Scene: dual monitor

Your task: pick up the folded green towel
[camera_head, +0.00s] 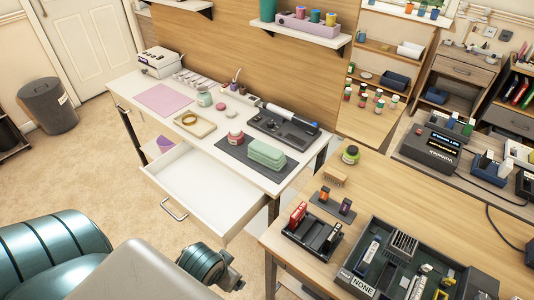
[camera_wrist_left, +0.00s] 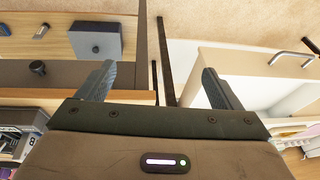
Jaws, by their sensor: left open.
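The folded green towel (camera_head: 267,154) lies on a dark mat (camera_head: 235,150) near the right end of the white desk. It is a neat stack with nothing on top of it. Part of my left arm shows at the bottom of the head view, well below the towel, but its fingers cannot be made out there. In the left wrist view my left gripper (camera_wrist_left: 157,68) has its two fingers wide apart with nothing between them. The towel is not visible in that view. My right gripper does not show.
An empty white drawer (camera_head: 200,187) stands pulled out below the towel's side of the desk. A pink jar (camera_head: 235,137) stands just left of the towel, and a dark device (camera_head: 283,130) lies behind it. A wooden table (camera_head: 390,195) with trays stands at the right.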

